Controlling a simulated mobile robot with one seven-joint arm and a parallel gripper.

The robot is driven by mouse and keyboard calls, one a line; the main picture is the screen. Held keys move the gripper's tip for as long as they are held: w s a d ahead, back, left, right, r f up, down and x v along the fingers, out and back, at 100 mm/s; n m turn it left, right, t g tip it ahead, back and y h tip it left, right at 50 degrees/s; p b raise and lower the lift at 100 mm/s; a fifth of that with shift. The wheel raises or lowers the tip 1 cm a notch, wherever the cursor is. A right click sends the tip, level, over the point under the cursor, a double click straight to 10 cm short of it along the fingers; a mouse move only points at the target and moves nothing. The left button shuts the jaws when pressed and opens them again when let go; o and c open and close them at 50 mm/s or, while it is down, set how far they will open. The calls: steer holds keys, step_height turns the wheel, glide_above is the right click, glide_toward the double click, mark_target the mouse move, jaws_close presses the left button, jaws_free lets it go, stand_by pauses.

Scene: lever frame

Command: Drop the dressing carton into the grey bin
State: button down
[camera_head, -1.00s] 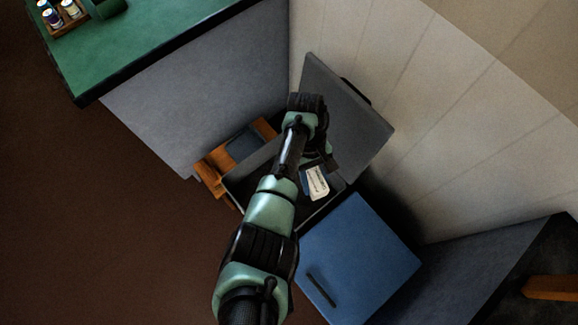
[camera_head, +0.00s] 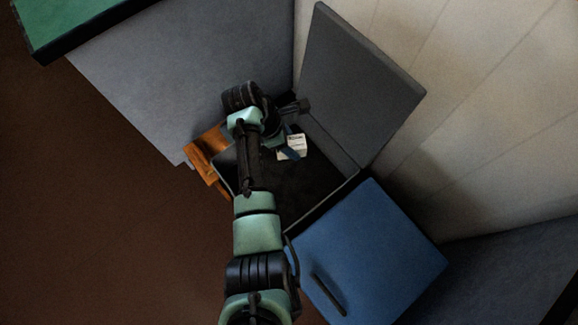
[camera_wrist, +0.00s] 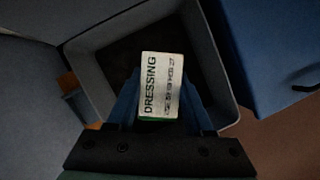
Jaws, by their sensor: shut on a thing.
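The dressing carton (camera_wrist: 161,84) is a small white box with black "DRESSING" lettering and a little green at its near edge. My gripper (camera_wrist: 160,104) is shut on it, with a blue finger on each side. In the head view the carton (camera_head: 292,147) shows beside my wrist, over the opening of the grey bin. The grey bin (camera_head: 338,198) has a dark, open inside, and its grey lid (camera_head: 362,80) stands raised at the back. In the wrist view the bin's rim (camera_wrist: 92,101) surrounds the carton. My arm hides part of the bin's left side.
A blue bin (camera_head: 368,255) with a closed lid and dark handle stands right beside the grey bin. An orange-brown wooden thing (camera_head: 207,153) is on its other side. A grey cabinet with a green top (camera_head: 70,22) and a pale wall (camera_head: 490,120) stand behind.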

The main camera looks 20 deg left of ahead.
step_height(320, 180, down, 6)
steer(key=b, duration=0.6)
steer(key=shift+r, duration=0.15)
steer(key=shift+c, duration=1)
jaws_free()
steer(key=shift+r, duration=0.1)
steer(key=p+v, duration=0.3)
steer(key=v, duration=1)
